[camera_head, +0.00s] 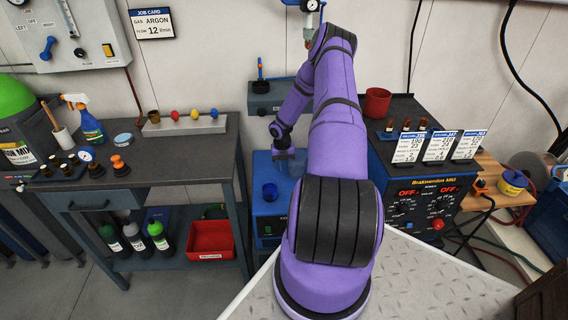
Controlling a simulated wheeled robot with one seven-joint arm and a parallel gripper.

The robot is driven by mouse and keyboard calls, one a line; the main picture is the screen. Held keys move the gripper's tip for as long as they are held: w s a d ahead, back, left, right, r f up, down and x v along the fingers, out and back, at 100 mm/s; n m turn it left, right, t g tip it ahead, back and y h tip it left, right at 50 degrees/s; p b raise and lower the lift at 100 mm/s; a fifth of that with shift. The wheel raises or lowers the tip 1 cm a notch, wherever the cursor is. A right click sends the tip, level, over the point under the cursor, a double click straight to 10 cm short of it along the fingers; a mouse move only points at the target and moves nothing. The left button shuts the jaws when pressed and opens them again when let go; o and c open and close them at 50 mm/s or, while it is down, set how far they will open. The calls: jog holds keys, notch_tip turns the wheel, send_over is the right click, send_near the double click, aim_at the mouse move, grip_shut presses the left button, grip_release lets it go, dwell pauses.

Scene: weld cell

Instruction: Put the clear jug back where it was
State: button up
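My purple arm reaches away from me, and my gripper (284,156) points down over the top of a blue cabinet (262,165) between the workbench and the welding machine. A faint see-through shape, which may be the clear jug (291,168), shows just under the gripper. Its outline is too weak to tell whether the fingers hold it. My arm hides the area to the right of the gripper.
The workbench (180,160) on the left holds a spray bottle (92,128), a rack with coloured knobs (185,124) and small parts. The blue welding machine (415,205) on the right carries a red cup (377,102), small bottles and price-like cards. A red bin (211,240) sits on the lower shelf.

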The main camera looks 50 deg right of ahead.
jog(key=shift+r, duration=0.1)
jog(key=shift+w+a+r, duration=0.1)
jog(key=shift+r, duration=1.8)
jog(key=shift+w+a+r, duration=0.1)
jog(key=shift+r, duration=1.8)
